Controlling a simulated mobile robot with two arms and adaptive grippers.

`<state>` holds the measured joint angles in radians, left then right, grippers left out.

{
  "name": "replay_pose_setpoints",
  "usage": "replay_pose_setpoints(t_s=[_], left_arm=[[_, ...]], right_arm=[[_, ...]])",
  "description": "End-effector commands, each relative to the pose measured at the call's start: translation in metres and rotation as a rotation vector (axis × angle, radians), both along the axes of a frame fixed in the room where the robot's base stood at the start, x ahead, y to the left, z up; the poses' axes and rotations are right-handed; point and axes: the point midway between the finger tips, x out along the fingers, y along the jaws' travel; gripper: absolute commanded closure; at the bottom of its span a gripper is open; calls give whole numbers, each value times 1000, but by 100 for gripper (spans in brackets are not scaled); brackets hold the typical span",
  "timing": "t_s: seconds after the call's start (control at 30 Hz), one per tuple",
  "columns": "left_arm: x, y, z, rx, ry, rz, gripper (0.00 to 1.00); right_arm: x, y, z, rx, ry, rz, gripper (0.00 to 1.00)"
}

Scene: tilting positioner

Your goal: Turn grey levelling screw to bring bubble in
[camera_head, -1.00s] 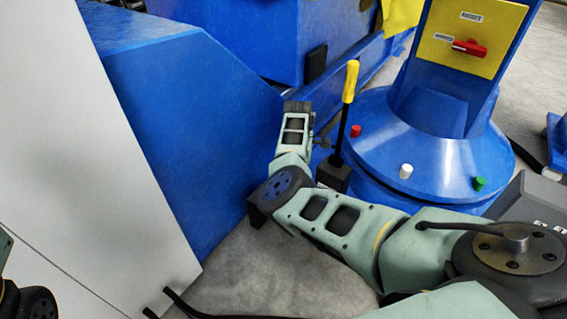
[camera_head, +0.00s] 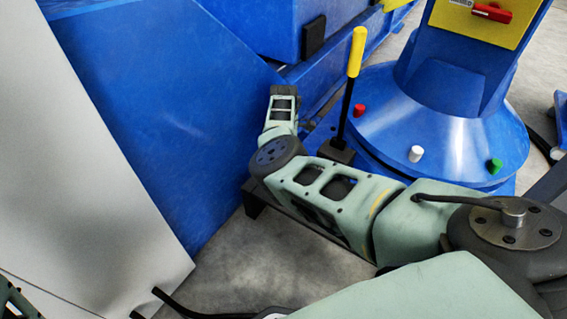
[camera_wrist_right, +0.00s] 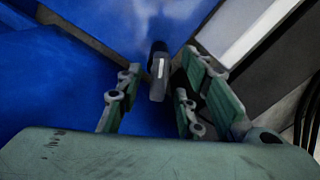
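In the right wrist view, a dark grey knob with a white mark (camera_wrist_right: 158,72), possibly the grey levelling screw, stands out against a blue surface. My right gripper (camera_wrist_right: 160,85) is open, with its green-padded fingers on either side of the knob's line. I cannot tell whether the knob is between the fingertips or beyond them; no contact shows. In the head view my right arm reaches left beside the blue machine, and its fingers are not clearly visible. No bubble or level can be made out.
A yellow-handled lever (camera_head: 357,52) stands upright close behind my right arm. The blue round base (camera_head: 455,135) carries a red knob (camera_head: 359,110), a white knob (camera_head: 416,153) and a green knob (camera_head: 495,166). A large blue housing (camera_head: 165,110) and pale panel (camera_head: 70,150) fill the left.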

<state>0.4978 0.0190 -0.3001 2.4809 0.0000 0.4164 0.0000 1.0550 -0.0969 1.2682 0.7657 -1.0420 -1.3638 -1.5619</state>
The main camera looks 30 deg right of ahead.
Motion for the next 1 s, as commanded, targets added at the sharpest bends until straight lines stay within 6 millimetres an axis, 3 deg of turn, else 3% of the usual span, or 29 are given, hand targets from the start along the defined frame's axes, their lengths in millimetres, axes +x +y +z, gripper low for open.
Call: replay_pose_setpoints(t_s=[0.33, 0.73, 1.0], left_arm=[[-3, 0, 2, 1, -9, 0, 100], [-3, 0, 2, 1, -9, 0, 100], [-3, 0, 3, 0, -10, 0, 100]], right_arm=[[0, 0, -3, 1, -1, -1, 66], [0, 0, -3, 0, -1, -1, 100], [0, 0, -2, -1, 0, -3, 100]])
